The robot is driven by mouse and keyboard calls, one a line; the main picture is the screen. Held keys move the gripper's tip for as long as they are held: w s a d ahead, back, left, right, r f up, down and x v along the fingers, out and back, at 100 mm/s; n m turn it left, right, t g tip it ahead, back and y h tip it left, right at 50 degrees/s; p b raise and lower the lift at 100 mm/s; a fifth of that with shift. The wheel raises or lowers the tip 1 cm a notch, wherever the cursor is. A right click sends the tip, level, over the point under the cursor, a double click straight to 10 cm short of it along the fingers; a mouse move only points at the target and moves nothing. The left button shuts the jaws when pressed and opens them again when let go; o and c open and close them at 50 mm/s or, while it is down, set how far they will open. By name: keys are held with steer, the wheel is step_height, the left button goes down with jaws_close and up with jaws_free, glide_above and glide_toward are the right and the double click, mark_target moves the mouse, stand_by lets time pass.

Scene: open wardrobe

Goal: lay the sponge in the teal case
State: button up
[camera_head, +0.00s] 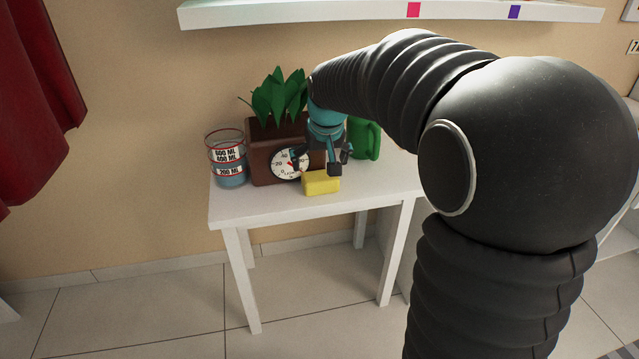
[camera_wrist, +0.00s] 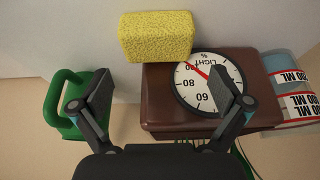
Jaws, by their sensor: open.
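The yellow sponge (camera_head: 321,183) lies near the front edge of a small white table, in front of a brown planter. It also shows in the wrist view (camera_wrist: 157,37), beyond my fingertips and between their lines. My gripper (camera_head: 338,165) is open and empty, just behind and above the sponge in the head view. Its two fingers (camera_wrist: 162,98) stand wide apart in the wrist view and do not touch the sponge. I see no teal case in either view; part of the table's right side is hidden behind my arm.
The brown planter (camera_head: 262,161) with a round dial (camera_head: 290,164) and green leaves stands beside a measuring cup (camera_head: 228,172). A green watering can (camera_head: 365,139) stands behind my gripper. The white table (camera_head: 240,207) has bare room at front left. A white shelf (camera_head: 330,14) hangs above.

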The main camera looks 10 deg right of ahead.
mark_target(319, 173)
steer(key=shift+b+x, duration=0.3)
steer(key=shift+x, duration=2.6)
steer(key=shift+d, duration=0.15)
steer(key=c, duration=0.7)
steer(key=shift+o, duration=0.2)
